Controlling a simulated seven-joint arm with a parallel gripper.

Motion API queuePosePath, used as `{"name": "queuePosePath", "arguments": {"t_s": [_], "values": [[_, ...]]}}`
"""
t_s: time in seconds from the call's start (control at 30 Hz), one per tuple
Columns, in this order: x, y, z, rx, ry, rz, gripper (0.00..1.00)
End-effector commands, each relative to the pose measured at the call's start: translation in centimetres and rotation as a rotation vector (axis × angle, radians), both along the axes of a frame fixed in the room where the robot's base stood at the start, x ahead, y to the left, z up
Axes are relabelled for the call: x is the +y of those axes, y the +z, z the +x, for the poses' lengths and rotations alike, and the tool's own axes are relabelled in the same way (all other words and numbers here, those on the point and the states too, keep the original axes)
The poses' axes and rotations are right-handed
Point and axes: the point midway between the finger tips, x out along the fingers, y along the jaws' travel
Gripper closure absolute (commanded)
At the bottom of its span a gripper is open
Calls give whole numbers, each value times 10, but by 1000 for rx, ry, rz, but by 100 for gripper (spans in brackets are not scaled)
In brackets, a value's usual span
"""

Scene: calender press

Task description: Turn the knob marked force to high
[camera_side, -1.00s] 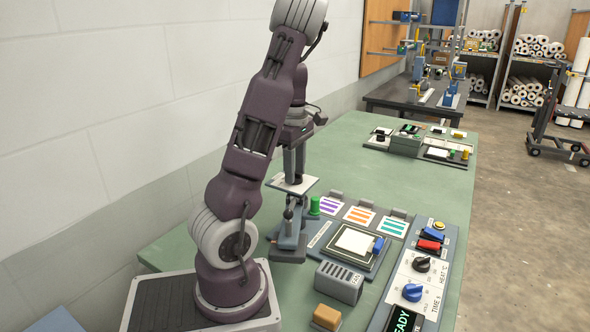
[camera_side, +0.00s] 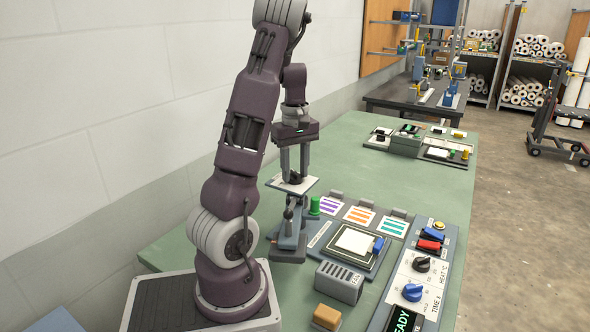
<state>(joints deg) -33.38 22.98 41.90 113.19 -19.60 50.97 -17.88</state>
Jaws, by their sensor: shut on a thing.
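A dark knob (camera_side: 296,179) sits on a white plate (camera_side: 279,183) at the top of a small grey-blue press (camera_side: 290,240), left of the middle in the side view. Any marking on the plate is too small to read, so I cannot confirm the word force or the knob's setting. My gripper (camera_side: 295,176) points straight down over the plate. Its two fingers are shut on the dark knob, one on each side, and partly hide it.
A control panel at the right has a black heat knob (camera_side: 422,264), a blue time knob (camera_side: 412,292) and red and blue switches.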

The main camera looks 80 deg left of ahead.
Motion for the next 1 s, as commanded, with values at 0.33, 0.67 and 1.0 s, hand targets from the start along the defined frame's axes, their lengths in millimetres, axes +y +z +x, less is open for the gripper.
{"name": "queuePosePath", "arguments": {"t_s": [0.33,0.67,1.0], "values": [[0,1,0,-2,-228,0,100],[0,1,0,-2,-325,0,100],[0,0,1,-1,-340,0,100]]}}
